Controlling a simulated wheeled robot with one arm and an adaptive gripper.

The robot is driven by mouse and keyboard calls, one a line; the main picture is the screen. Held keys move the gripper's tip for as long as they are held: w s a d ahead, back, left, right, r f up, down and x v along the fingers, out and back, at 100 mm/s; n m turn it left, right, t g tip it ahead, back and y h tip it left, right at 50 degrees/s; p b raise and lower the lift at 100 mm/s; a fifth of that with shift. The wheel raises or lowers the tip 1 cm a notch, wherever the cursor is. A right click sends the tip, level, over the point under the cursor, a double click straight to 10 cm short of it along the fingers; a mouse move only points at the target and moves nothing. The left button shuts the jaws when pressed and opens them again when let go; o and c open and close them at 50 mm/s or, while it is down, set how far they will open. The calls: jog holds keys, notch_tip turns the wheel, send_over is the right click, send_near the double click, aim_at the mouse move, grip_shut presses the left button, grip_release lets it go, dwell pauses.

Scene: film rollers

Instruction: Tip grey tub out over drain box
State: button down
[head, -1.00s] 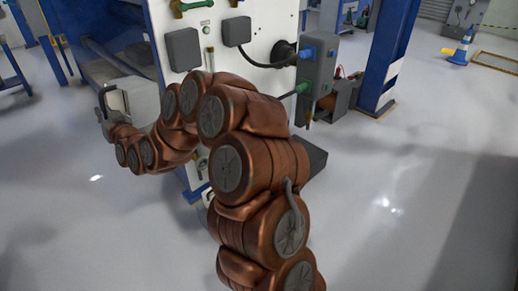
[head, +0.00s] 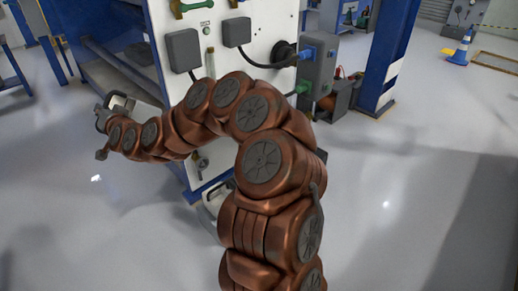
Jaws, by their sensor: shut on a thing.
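The grey tub (head: 122,101) is at the left in the head view, in front of the blue-framed machine. Only a small part of its rim or handle shows. Its body is mostly hidden behind my wrist, and I cannot see inside it or tell its exact tilt. My gripper (head: 103,118) is shut on the grey tub and holds it up off the floor. The fingertips are small and partly hidden. I cannot pick out the drain box for sure. A pale grey object (head: 212,204) low at the machine's foot is partly hidden by my arm.
The white machine panel (head: 265,72) with dark boxes and a cable stands close behind my arm. A grey control box (head: 318,66) is on its right side. A blue post (head: 388,55) stands further right. The floor at left and right is clear.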

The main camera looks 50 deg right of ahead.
jog(key=m, duration=0.2)
jog(key=r+m+g+y+p, duration=0.1)
jog(key=m, duration=0.2)
jog(key=m+p, duration=0.1)
jog(key=shift+d+r+m+y, duration=0.1)
jog(key=shift+r+m+y, duration=0.1)
jog(key=shift+m+y, duration=0.15)
jog(key=shift+f+m+g+b, duration=0.1)
jog(key=shift+m+g+b, duration=0.2)
jog(key=shift+m, duration=0.25)
dwell(0.5)
